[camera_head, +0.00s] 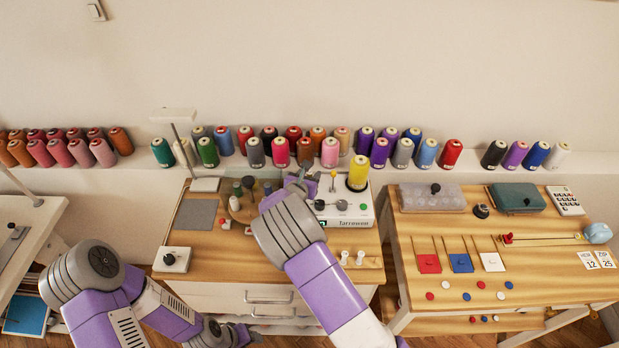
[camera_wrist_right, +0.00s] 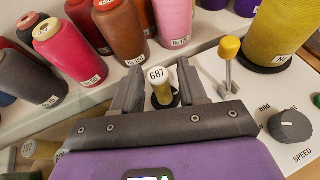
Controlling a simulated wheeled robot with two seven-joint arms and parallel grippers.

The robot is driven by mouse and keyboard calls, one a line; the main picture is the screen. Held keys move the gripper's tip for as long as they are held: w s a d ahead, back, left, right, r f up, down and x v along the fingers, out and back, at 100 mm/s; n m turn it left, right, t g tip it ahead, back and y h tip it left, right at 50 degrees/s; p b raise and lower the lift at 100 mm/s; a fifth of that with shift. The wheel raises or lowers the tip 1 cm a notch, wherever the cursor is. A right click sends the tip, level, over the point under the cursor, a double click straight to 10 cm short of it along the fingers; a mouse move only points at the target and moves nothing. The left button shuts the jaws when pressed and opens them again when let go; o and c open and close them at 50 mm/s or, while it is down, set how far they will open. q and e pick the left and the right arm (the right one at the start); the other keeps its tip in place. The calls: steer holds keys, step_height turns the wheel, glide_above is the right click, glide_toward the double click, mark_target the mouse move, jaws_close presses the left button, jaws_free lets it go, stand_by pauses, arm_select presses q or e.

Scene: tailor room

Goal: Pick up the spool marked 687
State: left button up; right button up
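A white machine (camera_head: 358,211) with a big yellow cone (camera_head: 358,174) stands just right of my right gripper; its yellow-knobbed lever (camera_wrist_right: 229,55) is close. Dark small spools (camera_head: 248,183) stand on a round wooden holder to the left. Large thread cones (camera_head: 281,152) line the shelf behind.

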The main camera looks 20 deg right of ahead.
jaws_close()
